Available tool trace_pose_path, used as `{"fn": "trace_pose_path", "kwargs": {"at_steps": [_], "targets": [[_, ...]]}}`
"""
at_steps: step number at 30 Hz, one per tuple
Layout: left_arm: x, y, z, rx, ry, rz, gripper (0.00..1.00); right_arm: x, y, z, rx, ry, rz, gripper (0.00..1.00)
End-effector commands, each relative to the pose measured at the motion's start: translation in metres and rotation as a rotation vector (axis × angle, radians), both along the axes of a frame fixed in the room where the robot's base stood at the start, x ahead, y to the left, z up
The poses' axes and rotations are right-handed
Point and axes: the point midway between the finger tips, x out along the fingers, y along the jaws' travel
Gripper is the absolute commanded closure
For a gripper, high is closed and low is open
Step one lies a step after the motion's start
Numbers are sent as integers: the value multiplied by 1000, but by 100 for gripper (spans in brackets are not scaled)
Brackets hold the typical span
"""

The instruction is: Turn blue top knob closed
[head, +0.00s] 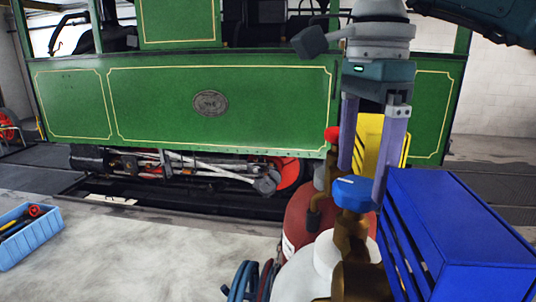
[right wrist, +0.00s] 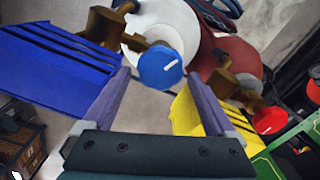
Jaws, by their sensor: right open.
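The blue top knob (head: 354,194) with a short white mark sits on a brass valve (head: 350,240) above a white cylinder (head: 327,256). My right gripper (head: 364,182) points down over it, with its two pale purple fingers apart on either side of the knob. In the right wrist view the blue knob (right wrist: 160,68) shows between the open fingertips (right wrist: 160,76), with a gap visible beside it; I cannot tell whether either finger touches it. My left gripper is not in view.
A red cylinder (head: 298,225) with a red knob (head: 332,134) stands just behind. A blue slotted box (head: 460,225) is close on the right, and a yellow one (head: 368,135) behind. A blue crate of tools (head: 30,240) lies left on open floor. The green tram (head: 270,95) stands beyond.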

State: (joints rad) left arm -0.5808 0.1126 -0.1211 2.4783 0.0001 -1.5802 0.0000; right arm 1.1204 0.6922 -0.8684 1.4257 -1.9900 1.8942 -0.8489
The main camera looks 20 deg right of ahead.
Motion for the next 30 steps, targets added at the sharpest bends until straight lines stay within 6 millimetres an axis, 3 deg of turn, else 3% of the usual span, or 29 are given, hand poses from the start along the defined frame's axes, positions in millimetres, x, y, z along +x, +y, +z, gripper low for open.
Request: {"fn": "trace_pose_path", "kwargs": {"at_steps": [3,15,30], "targets": [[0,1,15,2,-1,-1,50,0,0,-10,1,4,0,8],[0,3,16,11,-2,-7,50,0,0,-21,1,0,1,8],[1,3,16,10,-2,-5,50,0,1,-20,1,0,1,65]]}}
